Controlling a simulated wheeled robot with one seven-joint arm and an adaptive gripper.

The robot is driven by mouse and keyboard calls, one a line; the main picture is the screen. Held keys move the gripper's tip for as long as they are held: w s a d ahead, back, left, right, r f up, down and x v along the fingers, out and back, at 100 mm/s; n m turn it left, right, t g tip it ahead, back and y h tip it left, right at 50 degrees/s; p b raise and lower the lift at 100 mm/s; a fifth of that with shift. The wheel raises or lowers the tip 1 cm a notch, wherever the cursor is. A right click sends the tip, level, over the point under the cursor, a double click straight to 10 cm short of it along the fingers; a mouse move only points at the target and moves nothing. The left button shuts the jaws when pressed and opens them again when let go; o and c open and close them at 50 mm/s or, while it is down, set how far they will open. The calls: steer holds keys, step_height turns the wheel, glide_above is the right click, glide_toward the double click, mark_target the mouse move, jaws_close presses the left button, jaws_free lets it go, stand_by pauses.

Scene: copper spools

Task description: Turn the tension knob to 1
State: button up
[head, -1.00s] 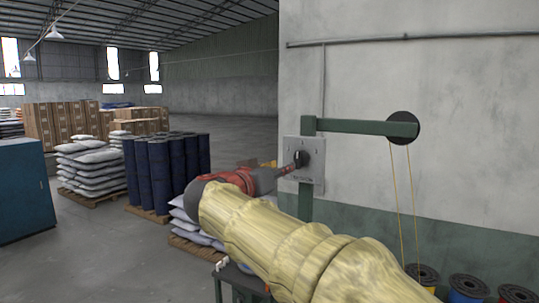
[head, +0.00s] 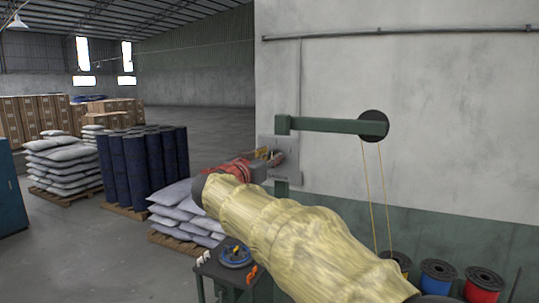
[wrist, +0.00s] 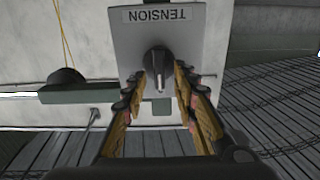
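The grey tension panel (head: 292,172) is fixed to a green post by the wall. In the wrist view the panel (wrist: 192,45) appears upside down, with the word TENSION at its top edge. The black tension knob (wrist: 157,60) sticks out from it, with a pale pointer line toward the bottom of that picture. Scale numbers are not readable. My gripper (wrist: 159,82) is open, its yellow-padded fingers spread on either side of the knob's near end. I cannot tell whether they touch it. In the head view my gripper (head: 268,154) is at the panel and hides the knob.
A green bar (head: 325,125) runs from the post to a black pulley (head: 373,125) with yellow strands hanging down. Several spools, one of them blue (head: 438,275), stand at lower right. A small dark table (head: 213,268) stands below my arm. Sacks (head: 183,203) and barrels (head: 150,165) stand left.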

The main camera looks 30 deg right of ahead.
steer(key=c, duration=0.3)
steer(key=c, duration=0.4)
jaws_close()
